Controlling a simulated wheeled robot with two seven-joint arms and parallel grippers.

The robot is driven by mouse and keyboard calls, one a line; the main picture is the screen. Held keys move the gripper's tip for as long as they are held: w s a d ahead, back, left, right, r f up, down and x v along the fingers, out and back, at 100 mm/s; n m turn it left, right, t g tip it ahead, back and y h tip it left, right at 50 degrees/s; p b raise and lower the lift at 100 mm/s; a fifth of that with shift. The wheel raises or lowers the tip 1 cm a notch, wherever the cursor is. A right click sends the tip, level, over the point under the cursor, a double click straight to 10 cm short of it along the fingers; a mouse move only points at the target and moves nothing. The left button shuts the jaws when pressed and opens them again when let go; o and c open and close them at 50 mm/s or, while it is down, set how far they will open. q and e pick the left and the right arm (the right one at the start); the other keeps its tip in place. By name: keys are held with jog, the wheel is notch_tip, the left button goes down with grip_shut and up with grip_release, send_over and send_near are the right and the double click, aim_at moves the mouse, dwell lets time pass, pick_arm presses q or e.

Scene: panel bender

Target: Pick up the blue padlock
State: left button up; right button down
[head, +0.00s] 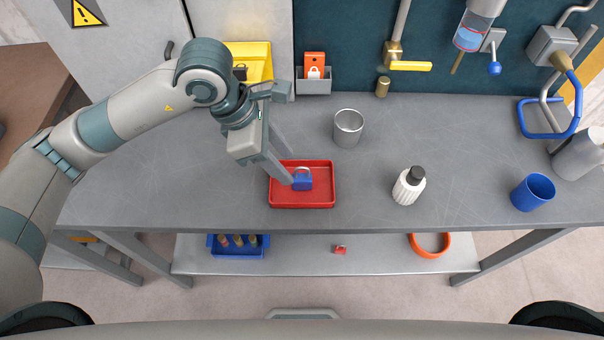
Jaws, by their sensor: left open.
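The blue padlock (302,182) lies in the red tray (302,205) on the grey workbench, its pale shackle toward the back. My left gripper (289,169) reaches down over the tray from the upper left. Its jaws are open, with the fingertips close to the padlock's left side and back. I cannot tell whether a finger touches it. My right gripper is not in the head view.
A metal cup (348,128) stands behind the tray to the right. A white bottle with a dark cap (408,187) and a blue cup (533,192) stand farther right. A yellow holder (250,60) and a grey bin (313,83) are at the back. The bench's left part is clear.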

aim_at(303, 177)
pick_arm(q)
jog(key=shift+p+x, duration=0.45)
jog(key=shift+x, duration=1.4)
jog(key=shift+w+d+f+p, duration=0.1)
jog(key=shift+d+f+p, duration=0.35)
jog(key=shift+p, duration=0.3)
jog(key=p+x, duration=0.1)
jog(key=x, duration=0.2)
jog(key=shift+w+d+r+p, duration=0.15)
jog(key=shift+w+d+p, duration=0.1)
jog(key=shift+p, duration=0.1)
jog(key=shift+d+f, duration=0.1)
jog(key=shift+f, duration=0.45)
grip_shut()
